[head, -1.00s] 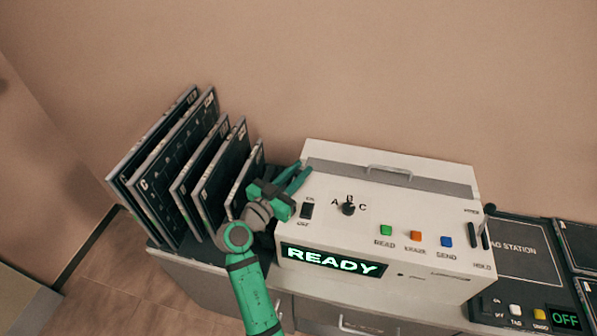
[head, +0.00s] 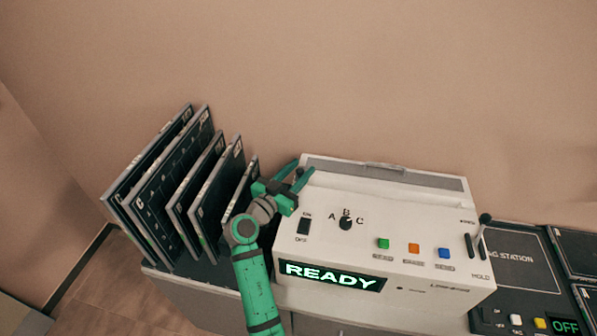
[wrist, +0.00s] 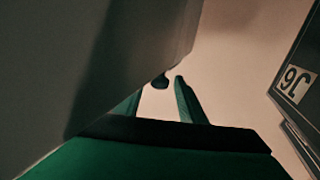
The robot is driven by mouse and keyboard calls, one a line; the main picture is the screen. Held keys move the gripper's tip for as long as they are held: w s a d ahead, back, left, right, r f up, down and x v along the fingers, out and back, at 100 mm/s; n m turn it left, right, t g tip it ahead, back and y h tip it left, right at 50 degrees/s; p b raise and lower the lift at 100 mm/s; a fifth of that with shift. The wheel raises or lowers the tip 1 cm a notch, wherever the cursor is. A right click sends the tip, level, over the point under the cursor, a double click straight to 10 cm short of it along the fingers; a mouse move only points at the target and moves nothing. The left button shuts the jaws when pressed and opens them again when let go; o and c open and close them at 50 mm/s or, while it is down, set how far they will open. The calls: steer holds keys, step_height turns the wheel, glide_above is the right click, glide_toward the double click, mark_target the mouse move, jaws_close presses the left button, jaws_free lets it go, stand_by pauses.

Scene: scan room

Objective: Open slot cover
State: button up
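The white machine (head: 330,255) shows a lit READY display. Its slot cover (head: 430,181), a grey strip with a bar handle (head: 385,167), lies along the back edge of the top. My gripper (head: 300,169) is at the machine's back left corner, left of the handle. Its fingers are apart. In the wrist view, my gripper (wrist: 158,98) has a small dark piece (wrist: 160,81) showing between or beyond its fingers; I cannot tell what it is. A large grey surface fills the left of that view. Whether a finger touches the cover cannot be told.
Several dark framed panels (head: 165,170) stand upright close to my arm's left; a labelled panel edge (wrist: 295,84) shows in the wrist view. The machine top carries a selector knob (head: 346,223), coloured buttons and a lever (head: 482,228). A tag station (head: 512,262) lies right.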

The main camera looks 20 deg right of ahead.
steer(key=shift+s, duration=0.1)
steer(key=v, duration=0.7)
steer(key=shift+a, duration=0.2)
steer(key=shift+s, duration=0.1)
stand_by(0.4)
